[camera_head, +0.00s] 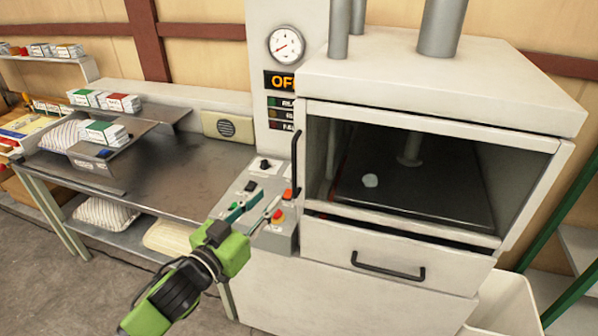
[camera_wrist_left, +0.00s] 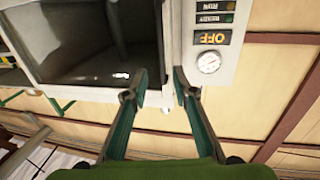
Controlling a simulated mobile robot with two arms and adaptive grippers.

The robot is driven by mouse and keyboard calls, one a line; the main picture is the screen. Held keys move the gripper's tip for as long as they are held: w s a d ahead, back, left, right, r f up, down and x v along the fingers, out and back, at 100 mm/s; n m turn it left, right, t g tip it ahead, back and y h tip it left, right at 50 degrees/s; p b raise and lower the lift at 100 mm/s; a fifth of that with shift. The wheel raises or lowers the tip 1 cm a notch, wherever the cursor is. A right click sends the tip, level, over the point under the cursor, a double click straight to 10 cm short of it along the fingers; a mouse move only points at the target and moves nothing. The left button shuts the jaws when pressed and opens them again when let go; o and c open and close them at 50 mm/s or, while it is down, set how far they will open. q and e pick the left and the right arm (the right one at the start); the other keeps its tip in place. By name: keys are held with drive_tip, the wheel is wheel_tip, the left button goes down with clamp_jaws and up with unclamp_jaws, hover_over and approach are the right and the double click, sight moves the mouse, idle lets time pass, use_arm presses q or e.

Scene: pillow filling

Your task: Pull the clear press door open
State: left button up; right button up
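The clear press door (camera_head: 430,170) is a see-through pane in a pale frame on the front of the white press (camera_head: 430,75). It looks closed. Its black upright handle (camera_head: 295,165) is on the door's left edge. My left gripper (camera_head: 262,197) is in front of the control box, below and left of the handle and apart from it. In the left wrist view my left gripper (camera_wrist_left: 160,80) has its two fingers spread with nothing held between them. The door pane (camera_wrist_left: 95,40) is left of the fingers there. My right gripper is out of view.
A control box (camera_head: 260,205) with buttons juts out left of the door. A drawer with a black handle (camera_head: 388,267) is below it. A metal bench (camera_head: 170,170) with small boxes stands at left. A gauge (camera_head: 286,45) and OFF sign (camera_head: 281,82) are above the box.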

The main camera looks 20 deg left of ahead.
sight(293, 172)
use_arm(q)
drive_tip(key=p+x, duration=0.4)
drive_tip(key=x, duration=0.8)
drive_tip(key=shift+w+a+f, duration=0.1)
drive_tip(key=shift+w, duration=0.3)
drive_tip(key=shift+w+d, duration=0.2)
drive_tip(key=shift+w, duration=0.3)
drive_tip(key=shift+f, duration=0.1)
clamp_jaws()
